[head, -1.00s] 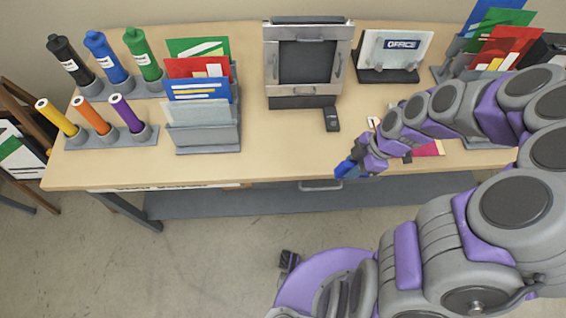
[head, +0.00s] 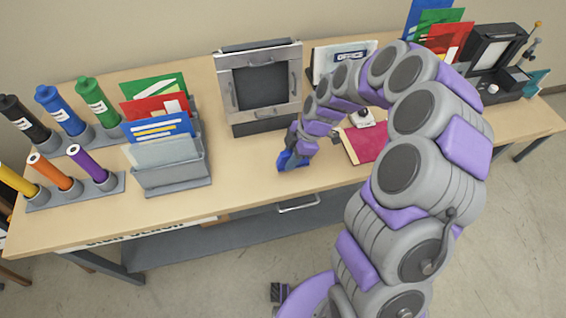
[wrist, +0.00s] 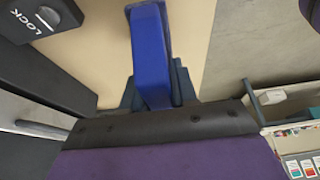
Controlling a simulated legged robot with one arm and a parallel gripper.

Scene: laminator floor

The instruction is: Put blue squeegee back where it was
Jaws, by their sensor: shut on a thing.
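The blue squeegee (head: 291,160) is at the end of my arm in the head view, over the front part of the table. In the wrist view the squeegee (wrist: 150,52) shows as a blue bar between the dark fingers of my gripper (wrist: 155,92). My gripper (head: 293,152) is shut on it. The tan table top lies behind the squeegee in the wrist view. I cannot tell whether the squeegee touches the table.
The grey framed laminator (head: 262,85) stands behind my gripper. A folder rack (head: 172,175) and coloured tubes (head: 60,165) stand at left. A red sheet (head: 366,144) lies right of my gripper. An office sign (head: 340,58) stands behind. Table between rack and gripper is clear.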

